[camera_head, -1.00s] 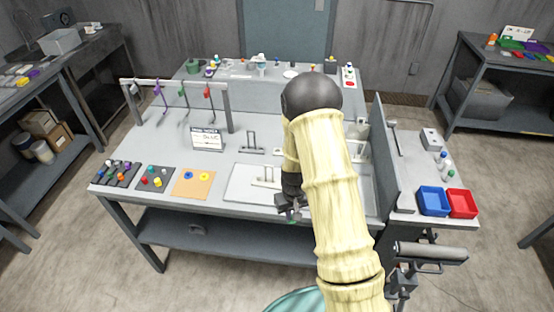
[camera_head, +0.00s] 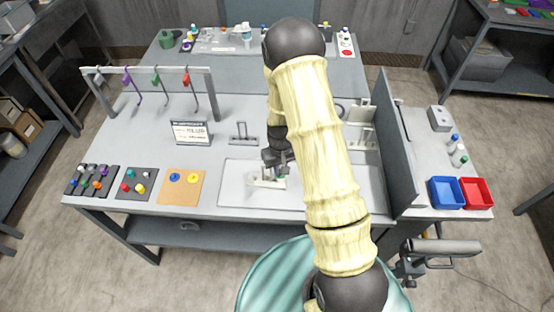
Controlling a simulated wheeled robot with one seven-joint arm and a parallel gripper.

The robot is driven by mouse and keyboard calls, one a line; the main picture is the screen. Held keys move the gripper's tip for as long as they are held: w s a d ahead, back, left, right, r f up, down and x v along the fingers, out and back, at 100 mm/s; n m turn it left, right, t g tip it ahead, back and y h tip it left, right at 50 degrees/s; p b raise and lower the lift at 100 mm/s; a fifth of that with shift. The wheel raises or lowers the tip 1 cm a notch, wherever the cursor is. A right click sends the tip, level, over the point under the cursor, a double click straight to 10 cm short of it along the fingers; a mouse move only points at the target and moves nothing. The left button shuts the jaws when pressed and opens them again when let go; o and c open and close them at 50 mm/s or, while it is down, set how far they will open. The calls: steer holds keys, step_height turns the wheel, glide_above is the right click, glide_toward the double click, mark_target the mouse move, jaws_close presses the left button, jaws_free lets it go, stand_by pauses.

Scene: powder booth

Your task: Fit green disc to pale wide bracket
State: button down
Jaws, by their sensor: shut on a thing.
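The pale wide bracket (camera_head: 258,183) stands on the light tray plate at the front middle of the bench, with upright parts rising from its base. My gripper (camera_head: 279,169) is right over the bracket's right part and hides some of it. It is shut on the green disc (camera_head: 283,171), of which only a small green patch shows between the fingers. I cannot tell whether the disc touches the bracket.
The tray plate (camera_head: 232,190) is otherwise clear on its left. A grey bracket (camera_head: 243,138) stands behind it. An orange board (camera_head: 181,197) with blue and yellow discs lies left. A tall grey panel (camera_head: 395,150) stands right, with blue (camera_head: 445,205) and red (camera_head: 476,204) bins beyond.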

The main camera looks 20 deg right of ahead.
steer(key=shift+w, duration=0.15)
steer(key=shift+s+a, duration=0.2)
steer(key=shift+s, duration=0.25)
steer(key=shift+w+d+f+b, duration=0.1)
steer(key=shift+w+f+b, duration=0.1)
steer(key=shift+f+b, duration=1.3)
steer(key=shift+f, duration=0.65)
steer(key=shift+s, duration=0.1)
steer(key=c, duration=1.4)
jaws_free()
steer(key=shift+o, duration=0.2)
